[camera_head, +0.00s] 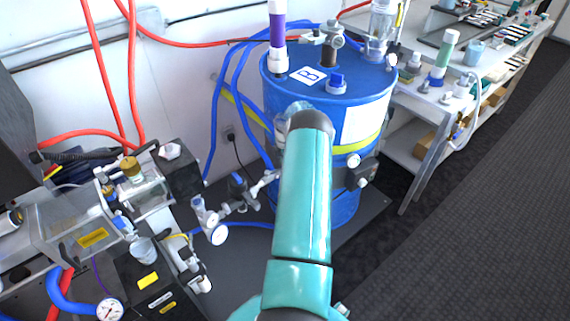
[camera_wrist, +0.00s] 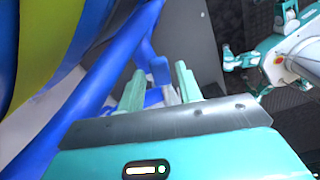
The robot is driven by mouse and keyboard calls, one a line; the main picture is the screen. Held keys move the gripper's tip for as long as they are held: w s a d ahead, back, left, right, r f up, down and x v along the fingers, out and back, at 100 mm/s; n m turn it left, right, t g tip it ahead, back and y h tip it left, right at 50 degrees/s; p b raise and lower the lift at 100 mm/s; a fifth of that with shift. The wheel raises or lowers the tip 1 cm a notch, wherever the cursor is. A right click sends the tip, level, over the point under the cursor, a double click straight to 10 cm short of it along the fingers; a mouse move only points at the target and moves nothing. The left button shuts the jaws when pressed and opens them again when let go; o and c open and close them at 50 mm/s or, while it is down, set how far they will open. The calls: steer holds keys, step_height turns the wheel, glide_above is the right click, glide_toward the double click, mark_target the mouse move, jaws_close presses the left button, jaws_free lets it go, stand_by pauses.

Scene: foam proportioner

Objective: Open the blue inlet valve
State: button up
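A blue drum (camera_head: 285,85) marked "B" stands at the centre of the head view. A blue-handled valve (camera_head: 237,180) sits in the pipework at its lower left; I cannot tell for certain that it is the inlet valve. My teal arm reaches toward the drum and hides part of its front; my gripper is hidden in the head view. In the wrist view my gripper (camera_wrist: 157,88) has its two fingers apart. A blue hose (camera_wrist: 95,85) runs to the left of the fingers, and part of a blue fitting (camera_wrist: 145,58) shows just beyond them. No grip on anything is visible.
A pressure gauge (camera_head: 217,234) and pipe fittings stand left of my arm. A grey machine (camera_head: 75,225) with hoses fills the lower left. A shelf table (camera_head: 425,130) stands at the right. Dark floor (camera_head: 480,240) at the lower right is clear.

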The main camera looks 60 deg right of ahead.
steer(key=shift+o, duration=0.3)
step_height(320, 180, up, 14)
stand_by(0.4)
steer(key=shift+f, duration=0.1)
